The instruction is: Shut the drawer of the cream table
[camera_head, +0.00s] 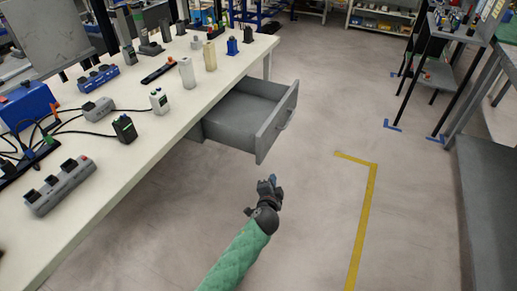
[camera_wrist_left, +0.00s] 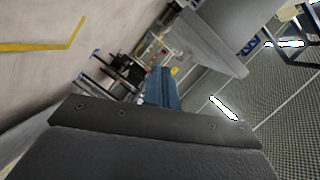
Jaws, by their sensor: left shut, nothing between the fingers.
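The cream table (camera_head: 150,128) runs along the left of the head view. Its grey drawer (camera_head: 254,112) is pulled out to the right from under the tabletop and looks empty. A handle (camera_head: 286,119) is on the drawer's outer front. My left gripper (camera_head: 272,181) is below the drawer in the picture, apart from it, over the floor, with nothing held. A grey panel, probably the drawer, is at the top of that view (camera_wrist_left: 215,45). My right gripper is not in view.
Chargers, power strips (camera_head: 60,185) and cables lie on the tabletop. A yellow line (camera_head: 366,210) marks the floor right of my left gripper. A grey bench (camera_head: 487,200) stands at the far right, with a shelf unit (camera_head: 440,75) behind. The floor between is clear.

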